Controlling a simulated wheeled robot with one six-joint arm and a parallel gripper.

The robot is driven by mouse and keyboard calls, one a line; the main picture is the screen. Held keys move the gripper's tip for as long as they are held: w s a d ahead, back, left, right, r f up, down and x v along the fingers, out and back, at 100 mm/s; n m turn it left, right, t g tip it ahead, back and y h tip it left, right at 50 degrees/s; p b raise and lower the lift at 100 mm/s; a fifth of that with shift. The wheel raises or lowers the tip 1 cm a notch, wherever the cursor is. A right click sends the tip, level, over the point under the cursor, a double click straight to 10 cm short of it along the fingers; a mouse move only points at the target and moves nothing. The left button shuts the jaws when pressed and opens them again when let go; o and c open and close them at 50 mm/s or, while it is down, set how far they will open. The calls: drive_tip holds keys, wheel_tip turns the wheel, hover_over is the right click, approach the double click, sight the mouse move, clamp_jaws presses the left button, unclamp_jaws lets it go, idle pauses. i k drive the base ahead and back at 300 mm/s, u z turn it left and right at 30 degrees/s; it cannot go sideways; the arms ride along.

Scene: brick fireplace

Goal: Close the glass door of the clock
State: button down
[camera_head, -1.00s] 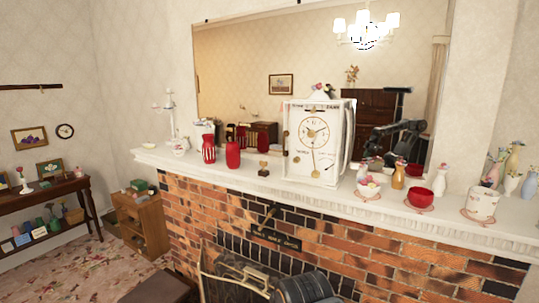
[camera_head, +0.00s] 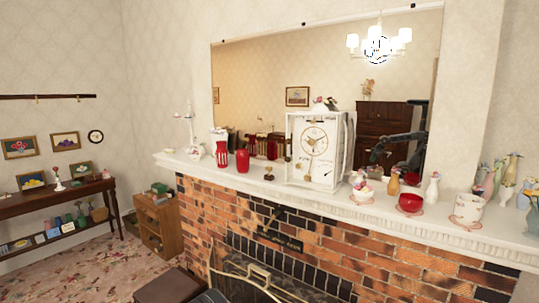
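The white clock (camera_head: 307,172) stands upright on the white mantel, right of the middle in the head view. Its cream face has a round gold dial, a small lower dial and a pendulum-like rod. A pale frame borders the face. The glass itself is not clear at this size, so I cannot tell how far its door stands open. My gripper is not directly in view. A dark arm reflection (camera_head: 398,147) shows in the mirror right of the clock, but its fingers cannot be made out.
Red vases (camera_head: 242,161) stand left of the clock. A floral bowl (camera_head: 363,190), a red bowl (camera_head: 410,203) and a white pot (camera_head: 468,209) stand to its right. The mantel (camera_head: 335,199) juts over the brick fireplace. A brass fire screen (camera_head: 252,277) stands below.

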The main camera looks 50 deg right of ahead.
sight(287, 159)
drive_tip(key=z, duration=0.25)
drive_tip(key=i, duration=0.8)
drive_tip(key=z, duration=0.65)
